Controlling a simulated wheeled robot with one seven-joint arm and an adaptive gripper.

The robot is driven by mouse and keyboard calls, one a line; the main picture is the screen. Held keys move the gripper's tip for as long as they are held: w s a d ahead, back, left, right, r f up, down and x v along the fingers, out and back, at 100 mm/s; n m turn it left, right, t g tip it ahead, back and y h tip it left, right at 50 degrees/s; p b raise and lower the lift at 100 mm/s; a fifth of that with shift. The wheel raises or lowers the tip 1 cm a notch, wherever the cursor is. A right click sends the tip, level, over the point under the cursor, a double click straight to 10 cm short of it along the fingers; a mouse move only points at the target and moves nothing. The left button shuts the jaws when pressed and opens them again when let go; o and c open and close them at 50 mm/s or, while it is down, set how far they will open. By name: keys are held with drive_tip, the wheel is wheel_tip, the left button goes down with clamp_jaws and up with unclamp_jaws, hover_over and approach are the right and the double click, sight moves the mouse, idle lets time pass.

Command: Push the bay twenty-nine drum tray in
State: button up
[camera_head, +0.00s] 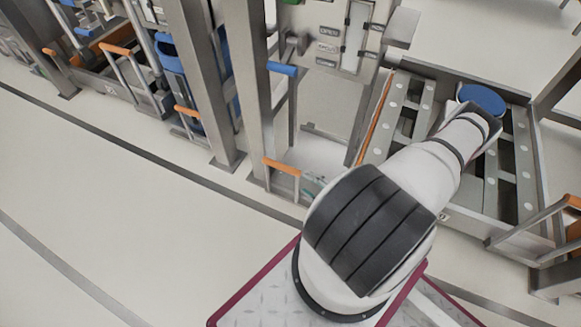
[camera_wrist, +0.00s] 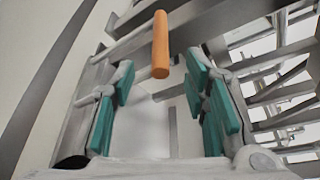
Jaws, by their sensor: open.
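In the wrist view my gripper (camera_wrist: 163,95) is open, its teal-padded fingers apart with nothing between the pads. An orange handle (camera_wrist: 160,45) on grey metalwork is ahead, in line with the gap. In the head view a teal bit of my gripper (camera_head: 313,183) shows beside an orange handle (camera_head: 282,166) on a low post; my arm hides the rest. I cannot tell whether they touch. A grey metal tray frame (camera_head: 525,165) with slotted rails lies right of and behind my arm. I cannot read a bay number, so which tray is twenty-nine is unclear.
Steel uprights (camera_head: 245,90) stand left of my gripper. A blue lever (camera_head: 282,68) and a labelled panel (camera_head: 340,35) are behind it. A blue drum (camera_head: 172,55) stands farther left. The left floor is clear.

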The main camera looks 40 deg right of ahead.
sight(289, 172)
drive_tip(key=b+x, duration=0.4)
drive_tip(key=x, duration=0.8)
drive_tip(key=shift+w+f+b, duration=0.1)
drive_tip(key=shift+f+b, duration=0.1)
drive_tip(key=shift+b, duration=0.1)
drive_tip(key=shift+w, duration=0.65)
drive_tip(key=shift+c, duration=0.5)
clamp_jaws()
